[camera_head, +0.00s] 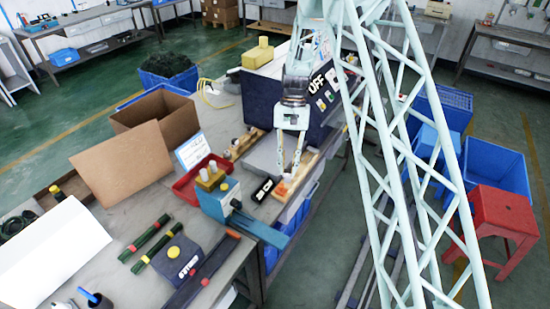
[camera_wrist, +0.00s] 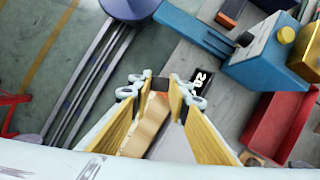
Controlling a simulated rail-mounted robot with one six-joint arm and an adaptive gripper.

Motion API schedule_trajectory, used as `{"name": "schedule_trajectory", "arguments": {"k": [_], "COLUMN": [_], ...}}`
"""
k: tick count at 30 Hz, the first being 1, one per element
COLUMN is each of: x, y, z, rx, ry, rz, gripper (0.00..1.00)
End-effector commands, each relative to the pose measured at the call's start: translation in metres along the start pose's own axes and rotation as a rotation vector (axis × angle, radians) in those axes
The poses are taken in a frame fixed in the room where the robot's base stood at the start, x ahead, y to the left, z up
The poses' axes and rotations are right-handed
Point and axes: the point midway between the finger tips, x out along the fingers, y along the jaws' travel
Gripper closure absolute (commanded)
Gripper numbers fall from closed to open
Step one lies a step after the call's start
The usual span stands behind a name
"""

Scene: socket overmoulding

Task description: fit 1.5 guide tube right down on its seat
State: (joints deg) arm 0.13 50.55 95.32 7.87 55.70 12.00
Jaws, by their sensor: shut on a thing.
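My gripper (camera_head: 289,180) points down at the right edge of the bench, over a wooden fixture (camera_head: 307,165). In the wrist view its two yellow-padded fingers (camera_wrist: 162,92) stand with a gap between them. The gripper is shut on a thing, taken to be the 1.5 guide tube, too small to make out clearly. A small orange part (camera_head: 282,188) shows at the fingertips in the head view. The fixture's wood (camera_wrist: 150,122) shows between the fingers. The seat, and whether the tube touches it, cannot be made out.
A black block with white marks (camera_head: 262,189) lies just left of the gripper. A blue machine with a yellow knob (camera_head: 217,200) and a red tray (camera_head: 190,180) stand further left. A dark box lettered OFF (camera_head: 318,100) stands behind. The bench edge and floor lie close right.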

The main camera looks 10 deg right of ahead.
Motion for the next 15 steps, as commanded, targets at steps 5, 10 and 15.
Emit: {"name": "schedule_trajectory", "arguments": {"k": [5, 10, 15], "x": [0.019, 0.034, 0.050], "y": [0.027, 0.038, 0.043], "z": [0.013, 0.014, 0.012], "rx": [-0.158, -0.226, -0.258], "ry": [-0.003, -0.003, -0.004], "rz": [0.065, 0.092, 0.104], "gripper": [0.93, 0.93, 0.93]}}
